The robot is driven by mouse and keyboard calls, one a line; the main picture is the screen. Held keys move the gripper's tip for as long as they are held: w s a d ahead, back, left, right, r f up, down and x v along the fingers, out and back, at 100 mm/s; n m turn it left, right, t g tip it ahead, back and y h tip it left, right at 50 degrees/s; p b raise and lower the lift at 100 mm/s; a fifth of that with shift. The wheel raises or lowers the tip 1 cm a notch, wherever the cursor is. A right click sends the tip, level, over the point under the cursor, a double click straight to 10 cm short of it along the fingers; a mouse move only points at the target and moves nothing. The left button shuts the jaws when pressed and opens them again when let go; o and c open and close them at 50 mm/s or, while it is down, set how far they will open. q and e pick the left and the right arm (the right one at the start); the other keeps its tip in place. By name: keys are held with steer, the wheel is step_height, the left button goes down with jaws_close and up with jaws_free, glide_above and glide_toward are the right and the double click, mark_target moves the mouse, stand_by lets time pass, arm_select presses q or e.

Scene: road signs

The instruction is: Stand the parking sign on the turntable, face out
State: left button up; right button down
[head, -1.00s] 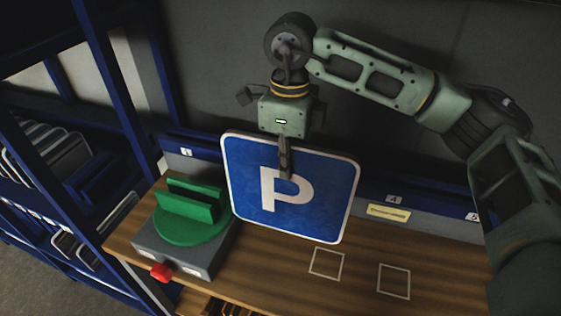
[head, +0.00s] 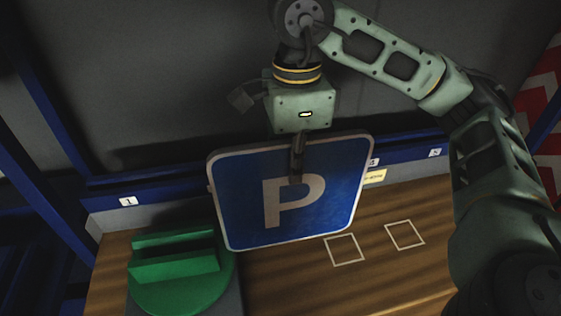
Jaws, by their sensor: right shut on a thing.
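The parking sign (head: 245,205) is a blue square plate with a white border and a white P. It hangs in the middle of the head view with the P toward me, slightly tilted. My right gripper (head: 296,170) is shut on the sign's top edge and holds it above the bench. The turntable (head: 190,294) is a green disc with a slot between two upright green walls, at the lower left. The sign is to the right of the slot and apart from it. The slot looks empty. My left gripper is not in view.
The wooden bench (head: 395,272) has two white square outlines (head: 344,250) at the right and is clear there. A blue rail with number labels (head: 128,201) runs along the back. A blue rack (head: 42,150) stands at the left. A red and white striped panel (head: 540,95) is at the far right.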

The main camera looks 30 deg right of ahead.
mark_target(257, 169)
steer(key=shift+a+r, duration=0.15)
steer(key=shift+a, duration=0.2)
steer(key=a, duration=0.1)
steer(key=w+a+p, duration=0.1)
steer(key=a, duration=0.1)
steer(key=w+a+p, duration=0.1)
steer(key=a, duration=0.1)
steer(key=shift+a, duration=0.15)
arm_select(q)
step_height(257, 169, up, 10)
steer(key=p, duration=0.7)
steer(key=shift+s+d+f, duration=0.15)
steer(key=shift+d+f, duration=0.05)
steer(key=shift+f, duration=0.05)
arm_select(e)
steer(key=w+a, duration=0.2)
steer(key=a, duration=0.6)
steer(key=w+a, duration=0.3)
steer(key=a, duration=0.6)
steer(key=shift+w+a, duration=0.15)
steer(key=shift+w, duration=0.1)
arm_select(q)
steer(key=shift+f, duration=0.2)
arm_select(e)
steer(key=shift+f, duration=0.3)
